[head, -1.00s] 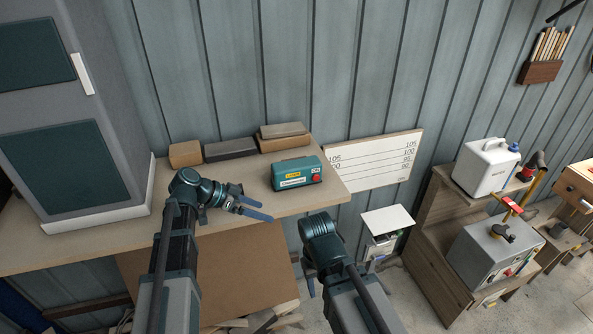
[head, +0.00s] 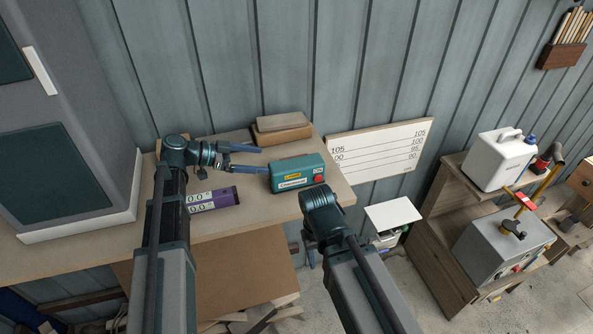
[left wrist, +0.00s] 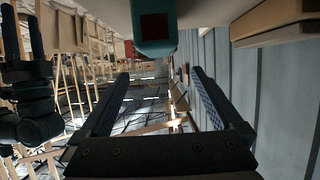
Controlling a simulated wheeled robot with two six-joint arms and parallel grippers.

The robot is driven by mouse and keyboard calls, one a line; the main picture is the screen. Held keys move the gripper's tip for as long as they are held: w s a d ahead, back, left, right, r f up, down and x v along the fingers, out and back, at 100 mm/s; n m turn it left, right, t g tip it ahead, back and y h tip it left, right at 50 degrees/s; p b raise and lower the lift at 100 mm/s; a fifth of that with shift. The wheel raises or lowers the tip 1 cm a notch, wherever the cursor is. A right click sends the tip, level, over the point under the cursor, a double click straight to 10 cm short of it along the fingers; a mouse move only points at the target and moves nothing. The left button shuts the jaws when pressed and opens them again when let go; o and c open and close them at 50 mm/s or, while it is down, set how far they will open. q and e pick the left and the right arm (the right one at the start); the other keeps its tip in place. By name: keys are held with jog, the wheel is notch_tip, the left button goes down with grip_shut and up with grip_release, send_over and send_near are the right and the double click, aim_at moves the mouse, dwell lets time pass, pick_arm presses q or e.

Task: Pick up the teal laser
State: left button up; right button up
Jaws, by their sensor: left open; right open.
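The teal laser (head: 297,172) is a boxy teal unit with yellow and white labels and a red knob, lying on the wooden bench near its right end. My left gripper (head: 264,160) is open and empty, its blue fingers pointing right at the laser's left end. In the left wrist view the laser's end (left wrist: 153,40) shows at the top, beyond the open fingers (left wrist: 158,75) and between them sideways; nothing is gripped. My right gripper (head: 309,254) is low in front of the bench edge, mostly hidden by its own wrist, with only a finger showing.
Wooden and grey blocks (head: 283,128) lie behind the laser by the ribbed wall. A purple box (head: 213,199) with a number label lies left of it, partly behind my left arm. A white scale board (head: 380,152) stands right of the bench.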

aim_at(289, 164)
pick_arm(q)
jog(key=b+x, duration=0.2)
jog(key=x, duration=0.5)
jog(key=shift+d+f+b, duration=0.1)
jog(key=shift+f+b, duration=0.15)
jog(key=shift+b, duration=0.1)
jog(key=shift+w+d+f, duration=0.1)
jog(key=shift+w+d, duration=0.1)
jog(key=shift+d, duration=0.2)
jog(key=b+x, duration=0.1)
jog(key=x, duration=0.1)
jog(key=b+x, duration=0.1)
jog(key=x, duration=0.2)
jog(key=shift+s+a+f, duration=0.1)
jog(key=shift+s+f, duration=0.05)
jog(key=shift+f, duration=0.1)
jog(key=shift+r, duration=0.1)
grip_shut()
